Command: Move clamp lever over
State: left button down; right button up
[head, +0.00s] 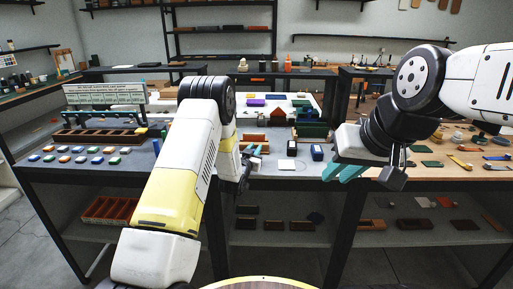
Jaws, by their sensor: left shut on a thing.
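My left gripper (255,152) is at the front edge of the middle table, partly hidden by my own forearm. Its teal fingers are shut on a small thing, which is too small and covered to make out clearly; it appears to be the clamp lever. My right gripper (344,172) hangs over the table's front edge to the right. Its teal fingers look apart and empty. I cannot pick out the rest of the clamp.
A white pad (287,165) and a blue-and-white block (317,152) lie between my grippers. Green bins (311,127) and a brown house-shaped piece (283,117) stand behind. A long brown tray (98,138) and several coloured blocks are at left. Tools lie on the right table.

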pick_arm(q)
jog(key=shift+s+f+t, duration=0.2)
jog(key=shift+f+t, duration=0.1)
jog(key=shift+t, duration=0.4)
jog(key=c, duration=1.3)
grip_release()
jog(key=shift+o, duration=0.2)
jog(key=shift+s, duration=0.1)
jog(key=v, duration=0.7)
jog(key=shift+s+a, duration=0.15)
jog(key=shift+s, duration=0.1)
